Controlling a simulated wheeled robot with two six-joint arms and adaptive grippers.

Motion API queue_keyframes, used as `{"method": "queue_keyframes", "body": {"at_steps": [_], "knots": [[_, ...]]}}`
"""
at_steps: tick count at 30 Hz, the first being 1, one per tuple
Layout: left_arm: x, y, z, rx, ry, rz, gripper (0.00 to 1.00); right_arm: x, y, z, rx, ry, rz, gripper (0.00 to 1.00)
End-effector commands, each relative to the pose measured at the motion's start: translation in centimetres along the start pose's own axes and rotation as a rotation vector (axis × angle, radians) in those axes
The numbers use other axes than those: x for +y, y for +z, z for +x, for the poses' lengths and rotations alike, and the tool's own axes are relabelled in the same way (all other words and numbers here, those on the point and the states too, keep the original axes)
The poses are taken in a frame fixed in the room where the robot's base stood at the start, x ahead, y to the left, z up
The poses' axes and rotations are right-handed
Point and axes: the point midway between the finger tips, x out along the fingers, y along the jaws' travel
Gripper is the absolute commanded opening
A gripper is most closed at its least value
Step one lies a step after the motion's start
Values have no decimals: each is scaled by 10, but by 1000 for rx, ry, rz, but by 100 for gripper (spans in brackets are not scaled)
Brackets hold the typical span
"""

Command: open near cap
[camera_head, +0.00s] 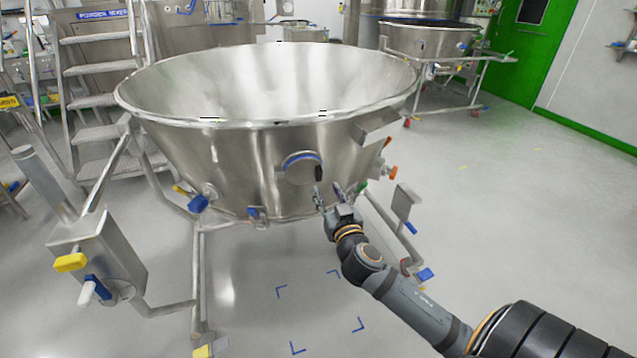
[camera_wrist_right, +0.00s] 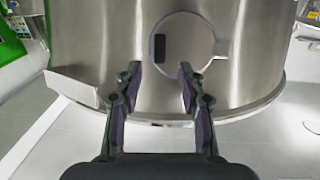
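The near cap (camera_head: 298,170) is a round metal disc with a blue rim on the side wall of the large steel bowl (camera_head: 250,150). It lies flat against its opening. A black handle (camera_head: 318,173) sits on its right side in the head view. In the right wrist view the cap (camera_wrist_right: 188,45) is at upper centre, with the black handle (camera_wrist_right: 159,48) on its left. My right gripper (camera_head: 328,191) is just below the handle, open and empty. In the right wrist view its fingertips (camera_wrist_right: 160,72) are apart, with bowl wall between them. My left gripper is out of view.
The bowl stands on a tubular frame with blue, yellow and orange knobs. A metal box (camera_head: 95,260) with a yellow handle is at left front. Steps (camera_head: 95,100) stand behind left. Another bowl (camera_head: 425,40) is at the back right. The right-hand floor is clear.

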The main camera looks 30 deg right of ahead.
Motion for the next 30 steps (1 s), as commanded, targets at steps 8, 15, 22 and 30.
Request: {"method": "queue_keyframes", "body": {"at_steps": [8, 15, 22, 30], "knots": [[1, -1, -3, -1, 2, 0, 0, 0, 0, 53, 0, 1, 2, 40], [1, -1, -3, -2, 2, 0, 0, 0, 1, 66, -2, -1, 0, 40], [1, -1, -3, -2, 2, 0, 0, 0, 1, 66, -2, -1, 0, 33], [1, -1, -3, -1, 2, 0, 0, 0, 1, 66, -2, -1, 0, 0]]}}
